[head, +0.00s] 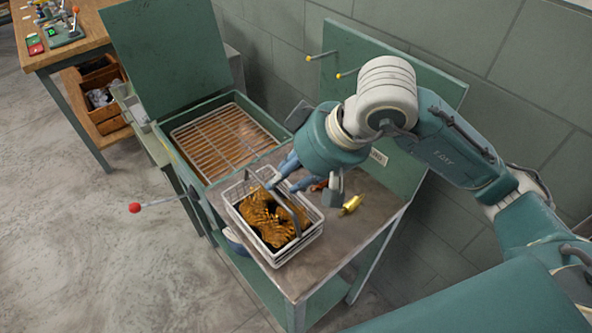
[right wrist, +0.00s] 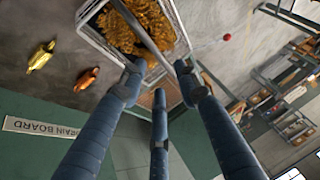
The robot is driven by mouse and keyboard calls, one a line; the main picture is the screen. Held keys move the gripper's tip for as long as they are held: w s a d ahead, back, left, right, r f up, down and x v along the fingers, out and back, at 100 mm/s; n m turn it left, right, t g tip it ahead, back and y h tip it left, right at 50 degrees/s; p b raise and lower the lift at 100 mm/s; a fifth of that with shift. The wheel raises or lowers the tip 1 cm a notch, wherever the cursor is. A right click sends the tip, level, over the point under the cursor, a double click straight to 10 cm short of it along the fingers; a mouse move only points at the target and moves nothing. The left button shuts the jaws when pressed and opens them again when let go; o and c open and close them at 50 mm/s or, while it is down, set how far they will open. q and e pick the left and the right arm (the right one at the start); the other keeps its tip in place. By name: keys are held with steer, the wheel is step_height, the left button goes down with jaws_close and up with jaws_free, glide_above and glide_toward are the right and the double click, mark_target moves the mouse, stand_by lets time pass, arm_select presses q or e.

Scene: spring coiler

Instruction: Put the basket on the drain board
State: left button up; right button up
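The white wire basket (head: 274,258) holds brass-coloured coiled parts (head: 266,222) and has a dark handle arching over it. It sits on the grey bench top (head: 312,266), close to its left edge. A sign on the green panel behind this top reads DRAIN BOARD in the right wrist view (right wrist: 42,128); in the head view it is partly hidden. My right gripper (head: 283,182) is over the basket's far side. In the right wrist view its blue fingers are spread, with the handle (right wrist: 145,35) between the tips and gaps showing. My left gripper is out of view.
A green tank (head: 190,165) with a wire rack (head: 222,140) and raised lid stands left of the bench top. A yellow piece (head: 351,204) and a copper-coloured piece (head: 318,186) lie right of the basket. A red-knobbed lever (head: 135,208) juts out left.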

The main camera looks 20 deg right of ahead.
steer(key=shift+v, duration=2.2)
steer(key=shift+s, duration=0.1)
